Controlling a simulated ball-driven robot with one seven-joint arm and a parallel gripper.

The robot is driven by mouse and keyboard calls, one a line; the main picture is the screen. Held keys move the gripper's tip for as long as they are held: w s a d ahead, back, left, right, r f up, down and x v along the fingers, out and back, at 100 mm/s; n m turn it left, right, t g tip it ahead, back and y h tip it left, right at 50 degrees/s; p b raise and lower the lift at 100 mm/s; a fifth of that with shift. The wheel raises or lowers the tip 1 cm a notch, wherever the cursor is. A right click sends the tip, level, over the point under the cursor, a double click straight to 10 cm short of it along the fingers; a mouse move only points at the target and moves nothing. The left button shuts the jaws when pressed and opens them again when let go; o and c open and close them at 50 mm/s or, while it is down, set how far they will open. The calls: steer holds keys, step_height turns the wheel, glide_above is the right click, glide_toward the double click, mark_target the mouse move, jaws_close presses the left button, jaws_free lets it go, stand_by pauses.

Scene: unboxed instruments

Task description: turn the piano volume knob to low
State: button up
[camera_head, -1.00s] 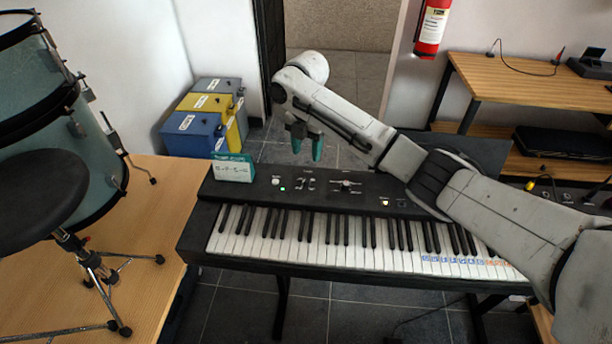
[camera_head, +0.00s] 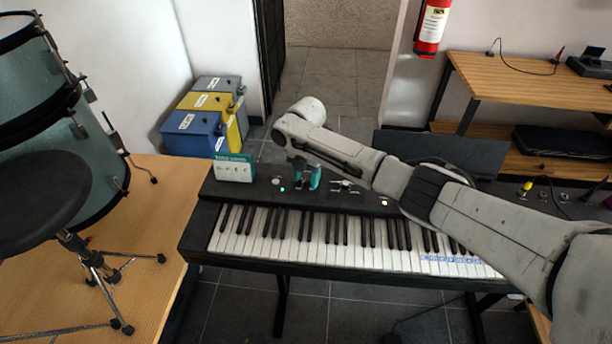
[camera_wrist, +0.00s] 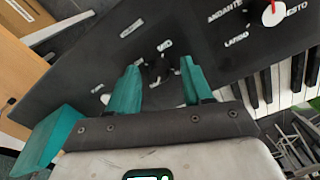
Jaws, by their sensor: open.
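The piano (camera_head: 350,262) is a black keyboard with a control panel behind the keys. My gripper (camera_head: 307,184) has teal fingers that point down at the left part of this panel. In the wrist view my gripper (camera_wrist: 160,66) is open. A small dark control, which seems to be the volume knob (camera_wrist: 158,72), lies between its fingertips, with a label reading MID beside it. I cannot tell whether the fingers touch it or which way it points. In the head view the fingers hide this control.
A tempo knob (camera_wrist: 274,14) with a red pointer is near the top right of the wrist view. A white knob (camera_head: 276,181) and green light are left of my gripper. A teal-and-white card box (camera_head: 232,168) stands at the panel's left end. A drum stool (camera_head: 42,190) is farther left.

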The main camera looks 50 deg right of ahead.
steer(key=shift+c, duration=0.3)
jaws_close()
steer(key=shift+m, duration=0.3)
steer(key=m+p, duration=0.1)
steer(key=m, duration=0.2)
steer(key=shift+a+m, duration=0.1)
steer(key=shift+m, duration=0.3)
steer(key=m+p, duration=0.1)
steer(key=m, duration=0.3)
steer(key=shift+p, duration=0.3)
steer(key=m, duration=0.5)
steer(key=shift+p, duration=0.35)
steer(key=shift+m, duration=2.1)
